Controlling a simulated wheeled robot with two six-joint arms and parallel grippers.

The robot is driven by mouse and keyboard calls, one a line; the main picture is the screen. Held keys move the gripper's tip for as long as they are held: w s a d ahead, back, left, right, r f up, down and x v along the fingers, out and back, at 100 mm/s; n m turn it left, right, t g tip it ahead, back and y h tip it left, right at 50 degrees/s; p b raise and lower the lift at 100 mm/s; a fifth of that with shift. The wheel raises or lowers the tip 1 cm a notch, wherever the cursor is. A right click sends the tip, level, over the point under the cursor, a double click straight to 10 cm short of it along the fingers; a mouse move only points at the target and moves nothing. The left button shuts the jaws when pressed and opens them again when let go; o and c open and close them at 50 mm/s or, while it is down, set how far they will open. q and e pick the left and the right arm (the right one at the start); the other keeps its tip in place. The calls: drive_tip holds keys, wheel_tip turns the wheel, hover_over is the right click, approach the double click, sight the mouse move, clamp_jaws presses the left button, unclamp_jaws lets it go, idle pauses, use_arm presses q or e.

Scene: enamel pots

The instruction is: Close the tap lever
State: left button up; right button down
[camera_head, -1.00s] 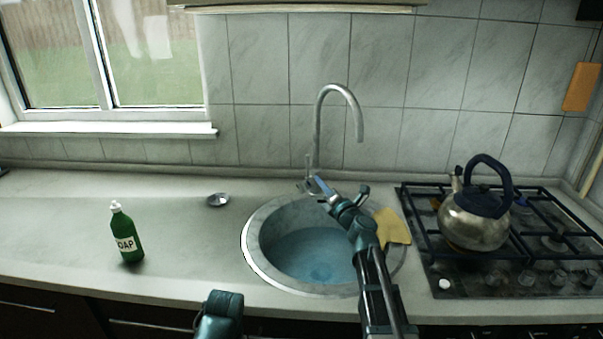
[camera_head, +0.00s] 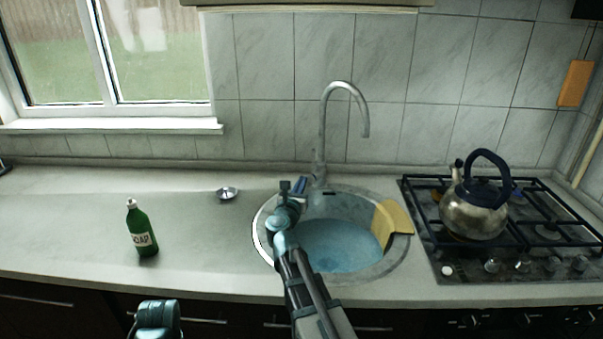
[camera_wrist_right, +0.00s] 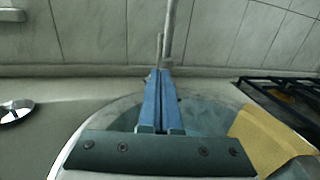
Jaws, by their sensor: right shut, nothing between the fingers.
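The tap (camera_head: 323,125) is a tall grey curved spout at the back of the round sink, and its column shows in the wrist view (camera_wrist_right: 170,30). A thin upright rod, which looks like the tap lever (camera_wrist_right: 159,48), stands just left of the column in the wrist view; in the head view it is hard to make out. My right gripper (camera_head: 300,184) is shut and empty, just left of the tap base. In the wrist view its blue fingers (camera_wrist_right: 158,76) point at the foot of the rod; contact cannot be told. My left gripper is not visible.
The sink (camera_head: 262,240) holds water, with a yellow cloth (camera_head: 393,222) over its right rim. A kettle (camera_head: 472,210) stands on the hob at right. A green soap bottle (camera_head: 142,232) and a small metal dish (camera_head: 227,193) stand on the left counter, which is otherwise clear.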

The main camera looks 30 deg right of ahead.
sight(314, 157)
drive_tip(key=x, duration=1.3)
drive_tip(key=shift+d, duration=0.1)
drive_tip(key=shift+w, duration=0.1)
drive_tip(key=shift+w+d+r+p, duration=0.25)
drive_tip(key=shift+w+d+p, duration=0.1)
drive_tip(key=shift+d, duration=0.1)
drive_tip(key=shift+s, duration=0.1)
